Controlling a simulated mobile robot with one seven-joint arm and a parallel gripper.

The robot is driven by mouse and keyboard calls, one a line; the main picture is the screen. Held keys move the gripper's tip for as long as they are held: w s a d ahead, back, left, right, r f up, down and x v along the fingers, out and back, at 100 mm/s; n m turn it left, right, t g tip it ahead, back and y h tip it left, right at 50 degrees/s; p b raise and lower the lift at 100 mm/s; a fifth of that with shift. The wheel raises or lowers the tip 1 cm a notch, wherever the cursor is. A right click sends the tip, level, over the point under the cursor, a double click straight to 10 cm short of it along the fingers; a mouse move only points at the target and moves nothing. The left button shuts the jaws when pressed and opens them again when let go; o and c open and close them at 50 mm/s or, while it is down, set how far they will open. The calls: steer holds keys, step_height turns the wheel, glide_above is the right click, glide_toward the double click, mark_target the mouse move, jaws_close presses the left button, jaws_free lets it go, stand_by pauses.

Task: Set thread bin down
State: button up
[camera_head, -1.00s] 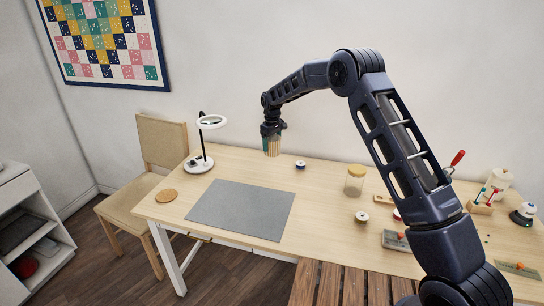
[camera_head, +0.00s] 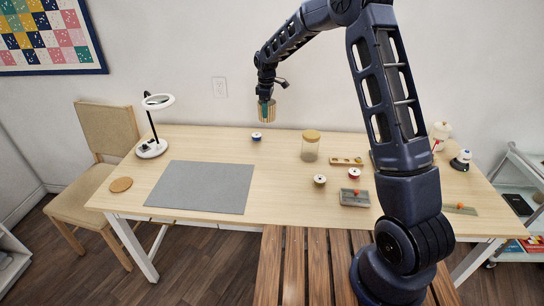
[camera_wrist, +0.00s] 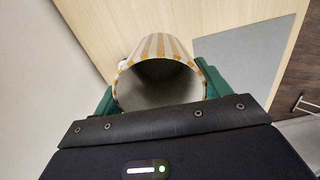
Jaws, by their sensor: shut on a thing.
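My gripper (camera_head: 266,97) is shut on the thread bin (camera_head: 265,112), a small round bin with tan and pale stripes. It holds the bin in the air above the back of the table (camera_head: 190,143), near the wall. In the wrist view the striped bin (camera_wrist: 157,47) sits between the green fingers (camera_wrist: 160,88). Its open mouth faces the camera and its inside looks empty, though the bottom is dark.
A grey mat (camera_head: 205,187) lies left of centre. A blue-topped spool (camera_head: 256,136) stands below the bin. A jar with a yellow lid (camera_head: 310,147), other spools (camera_head: 320,180) and a ring lamp (camera_head: 152,147) stand on the table. Bare tabletop lies between mat and jar.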

steer(key=shift+s+d+n, duration=0.15)
steer(key=shift+d, duration=0.45)
steer(key=shift+s+d+n, duration=0.15)
steer(key=shift+d, duration=0.45)
step_height(320, 180, down, 20)
steer(key=shift+d+f, duration=0.1)
steer(key=shift+d, duration=0.05)
steer(key=shift+f, duration=0.1)
steer(key=o, duration=1)
